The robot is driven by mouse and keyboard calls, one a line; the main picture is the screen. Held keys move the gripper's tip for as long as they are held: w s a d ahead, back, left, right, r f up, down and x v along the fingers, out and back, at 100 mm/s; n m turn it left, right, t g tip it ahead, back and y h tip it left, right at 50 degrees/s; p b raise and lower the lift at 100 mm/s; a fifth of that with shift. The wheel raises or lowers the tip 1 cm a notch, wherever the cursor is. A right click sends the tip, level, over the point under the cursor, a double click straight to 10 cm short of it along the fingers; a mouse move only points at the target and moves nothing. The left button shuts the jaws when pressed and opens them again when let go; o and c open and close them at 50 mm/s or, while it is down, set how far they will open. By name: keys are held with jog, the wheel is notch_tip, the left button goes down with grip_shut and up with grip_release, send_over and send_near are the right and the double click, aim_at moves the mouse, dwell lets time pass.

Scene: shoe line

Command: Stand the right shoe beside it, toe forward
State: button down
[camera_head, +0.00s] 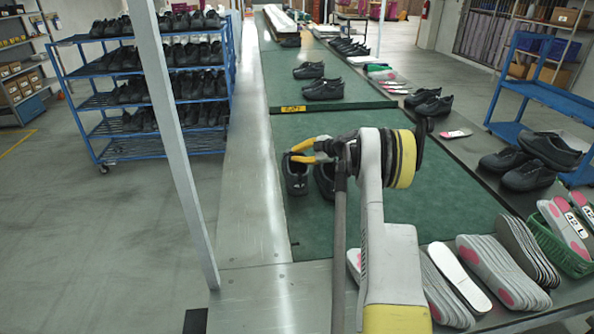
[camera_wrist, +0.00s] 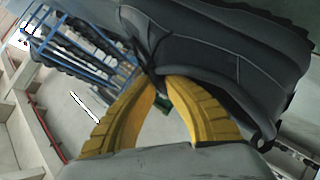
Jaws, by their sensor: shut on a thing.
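My gripper (camera_head: 293,154) reaches left over the green mat (camera_head: 310,230), its yellow fingers closed on the upper edge of a black shoe (camera_head: 296,184). In the wrist view the fingertips (camera_wrist: 157,80) meet at the opening of this shoe (camera_wrist: 215,50), which fills the upper right with its sole upward in the picture. A second black shoe (camera_head: 324,181) is just to the right in the head view, partly hidden by my arm. I cannot tell whether the held shoe touches the mat.
Another pair of black shoes (camera_head: 322,90) stands farther up the line. Insoles (camera_head: 490,268), a green basket (camera_head: 556,240) and more shoes (camera_head: 528,172) line the right bench. A grey post (camera_head: 177,150) stands left. The mat's front left is clear.

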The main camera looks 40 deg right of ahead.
aim_at(295, 165)
jog(key=shift+w+d+f+b, duration=0.35)
jog(key=shift+w+d+f, duration=0.55)
jog(key=shift+d, duration=0.1)
notch_tip(295, 165, down, 4)
jog(key=shift+r+b, duration=0.1)
jog(key=shift+b, duration=0.95)
jog(key=shift+a+r, duration=0.1)
jog(key=c, duration=1.5)
grip_release()
jog(key=shift+c, duration=0.2)
